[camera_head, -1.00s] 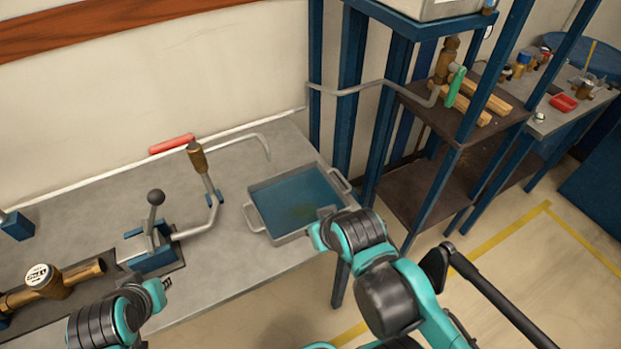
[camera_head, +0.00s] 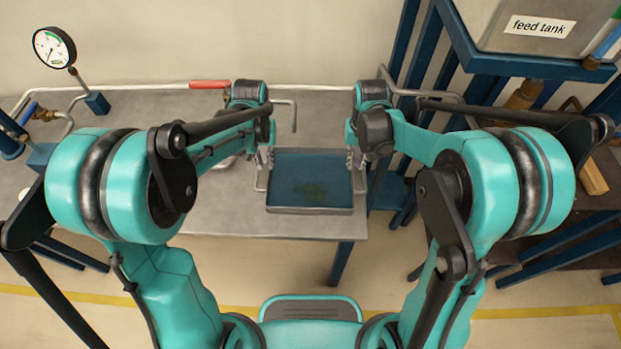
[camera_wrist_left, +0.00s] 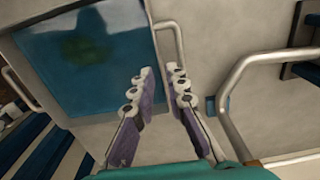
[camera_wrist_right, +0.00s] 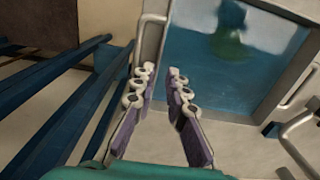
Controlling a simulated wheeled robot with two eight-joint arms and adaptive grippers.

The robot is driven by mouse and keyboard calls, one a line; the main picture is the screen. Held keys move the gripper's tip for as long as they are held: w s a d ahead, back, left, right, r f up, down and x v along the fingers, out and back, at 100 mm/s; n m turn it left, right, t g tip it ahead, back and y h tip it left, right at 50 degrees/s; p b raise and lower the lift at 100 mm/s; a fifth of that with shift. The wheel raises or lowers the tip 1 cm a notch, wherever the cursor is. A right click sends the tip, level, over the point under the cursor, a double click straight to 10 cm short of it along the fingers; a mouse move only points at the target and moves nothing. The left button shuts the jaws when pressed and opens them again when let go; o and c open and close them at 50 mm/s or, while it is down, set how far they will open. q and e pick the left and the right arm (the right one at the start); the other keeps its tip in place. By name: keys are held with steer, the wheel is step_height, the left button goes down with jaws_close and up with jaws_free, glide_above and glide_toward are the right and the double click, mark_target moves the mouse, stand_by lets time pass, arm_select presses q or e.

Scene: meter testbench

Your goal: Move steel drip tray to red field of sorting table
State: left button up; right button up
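The steel drip tray (camera_head: 310,210) sits on the grey bench near its front edge, with blue liquid or a blue bottom and a dark patch inside. It has a bar handle on each side. My left gripper (camera_head: 265,158) is open at the tray's left side; in the left wrist view that handle (camera_wrist_left: 181,42) lies just ahead of the parted fingers. My right gripper (camera_head: 354,160) is open at the right side; in the right wrist view its handle (camera_wrist_right: 139,38) lies just ahead of the fingers. Neither gripper visibly holds anything. The sorting table's red field is not in view.
The grey bench (camera_head: 230,211) has a bent pipe (camera_head: 293,112) and red-handled lever (camera_head: 209,85) behind the tray. A pressure gauge (camera_head: 54,47) stands at the far left. A blue rack with a feed tank (camera_head: 540,27) stands close on the right.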

arm_select(q)
steer(key=shift+d, duration=0.1)
arm_select(e)
steer(key=shift+d, duration=0.1)
arm_select(q)
steer(key=shift+f, duration=0.1)
arm_select(e)
steer(key=shift+f, duration=0.1)
